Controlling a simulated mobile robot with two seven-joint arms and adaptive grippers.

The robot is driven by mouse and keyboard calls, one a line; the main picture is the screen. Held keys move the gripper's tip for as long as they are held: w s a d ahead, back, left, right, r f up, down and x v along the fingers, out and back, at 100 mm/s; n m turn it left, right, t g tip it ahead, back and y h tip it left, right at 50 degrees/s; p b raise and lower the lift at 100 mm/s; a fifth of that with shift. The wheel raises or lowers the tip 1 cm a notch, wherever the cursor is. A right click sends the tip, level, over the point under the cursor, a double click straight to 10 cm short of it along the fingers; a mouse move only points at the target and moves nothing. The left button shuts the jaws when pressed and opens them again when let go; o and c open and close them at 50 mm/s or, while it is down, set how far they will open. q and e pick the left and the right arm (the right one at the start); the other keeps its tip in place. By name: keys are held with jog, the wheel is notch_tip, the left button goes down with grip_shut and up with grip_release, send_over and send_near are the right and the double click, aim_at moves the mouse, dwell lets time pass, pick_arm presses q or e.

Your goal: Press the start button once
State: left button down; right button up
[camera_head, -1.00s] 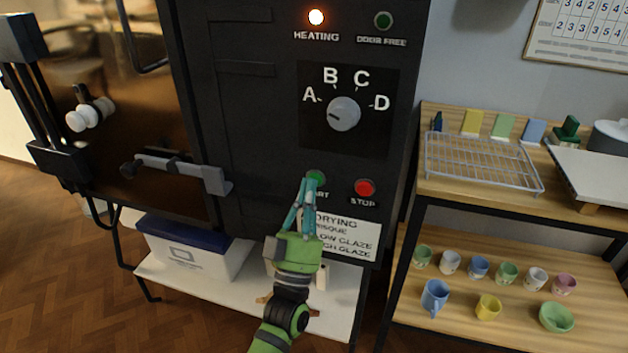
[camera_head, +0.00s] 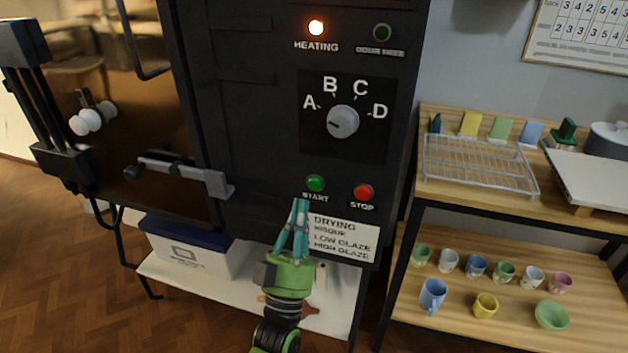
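The green start button (camera_head: 315,183) is on the dark kiln control panel, above the label START, and is in full view. My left gripper (camera_head: 299,203) is just below and slightly left of the button in the picture, apart from it. Its teal fingers point up and their tips are together, with nothing between them. The red stop button (camera_head: 363,192) is to the right of the start button. The heating lamp (camera_head: 316,28) glows bright, and the door free lamp (camera_head: 382,32) is dark. My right gripper is not in view.
A dial (camera_head: 342,121) marked A to D is above the buttons. The kiln door latch (camera_head: 180,172) sticks out at left. A wooden shelf (camera_head: 440,196) with a wire rack (camera_head: 480,163) and several cups stands at right. A white box (camera_head: 190,255) with a blue lid is below.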

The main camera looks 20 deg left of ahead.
pick_arm(q)
jog(key=shift+s, duration=1.05)
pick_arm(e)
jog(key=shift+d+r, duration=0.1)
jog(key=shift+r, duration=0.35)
pick_arm(q)
jog(key=shift+w+f, duration=0.1)
